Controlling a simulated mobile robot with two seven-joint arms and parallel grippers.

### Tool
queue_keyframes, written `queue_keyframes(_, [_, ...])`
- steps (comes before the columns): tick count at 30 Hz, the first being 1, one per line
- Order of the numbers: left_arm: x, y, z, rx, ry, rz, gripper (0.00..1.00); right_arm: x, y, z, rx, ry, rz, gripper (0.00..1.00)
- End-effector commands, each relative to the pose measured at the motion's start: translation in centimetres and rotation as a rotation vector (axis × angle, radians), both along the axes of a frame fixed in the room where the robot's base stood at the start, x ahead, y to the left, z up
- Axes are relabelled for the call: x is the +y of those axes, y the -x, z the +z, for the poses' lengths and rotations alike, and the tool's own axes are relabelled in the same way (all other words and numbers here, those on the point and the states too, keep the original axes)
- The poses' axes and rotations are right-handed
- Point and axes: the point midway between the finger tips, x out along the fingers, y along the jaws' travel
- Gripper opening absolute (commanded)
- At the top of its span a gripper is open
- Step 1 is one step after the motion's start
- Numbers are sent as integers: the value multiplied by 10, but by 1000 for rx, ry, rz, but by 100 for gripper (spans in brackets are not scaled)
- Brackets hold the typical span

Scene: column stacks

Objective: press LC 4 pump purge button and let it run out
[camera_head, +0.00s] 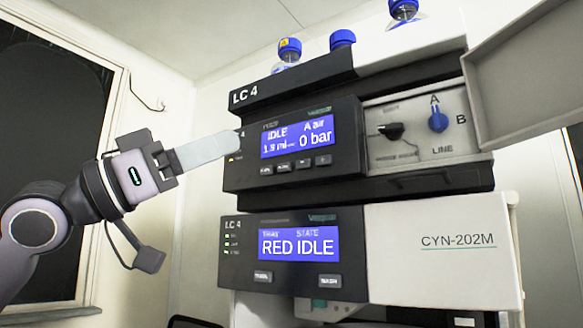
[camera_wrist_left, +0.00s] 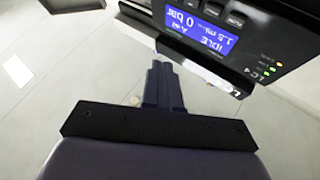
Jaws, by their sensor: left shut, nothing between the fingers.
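The LC 4 pump module (camera_head: 350,125) is the dark upper panel in the head view. Its blue display (camera_head: 298,137) reads IDLE and 0 bar, with "A air" above the pressure. A row of small buttons (camera_head: 283,168) sits under the display; their labels are too small to read surely. My left gripper (camera_head: 236,145) is shut and empty, its fingertips at the left edge of the pump panel, left of the buttons. Contact cannot be told. In the left wrist view, the shut fingers (camera_wrist_left: 161,72) point toward the panel, whose display (camera_wrist_left: 200,32) appears upside down. My right gripper is out of view.
A lower LC 4 module (camera_head: 350,222) shows RED IDLE and has two buttons. Right of the pump panel is a valve plate with a black knob (camera_head: 391,131) and a blue knob (camera_head: 437,122). An open grey door (camera_head: 525,75) juts out at right. Blue-capped bottles (camera_head: 289,50) stand on top.

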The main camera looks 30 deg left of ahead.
Motion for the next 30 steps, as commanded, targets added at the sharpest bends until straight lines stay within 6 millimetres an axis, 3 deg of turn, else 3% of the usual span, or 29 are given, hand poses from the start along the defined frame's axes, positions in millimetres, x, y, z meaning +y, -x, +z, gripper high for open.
queue_keyframes(11, [0, -5, 1, 1, 1, 0, 0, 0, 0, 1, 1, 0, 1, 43])
queue_keyframes(30, [-6, -81, 2, 3, 1, -1, 0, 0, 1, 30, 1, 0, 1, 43])
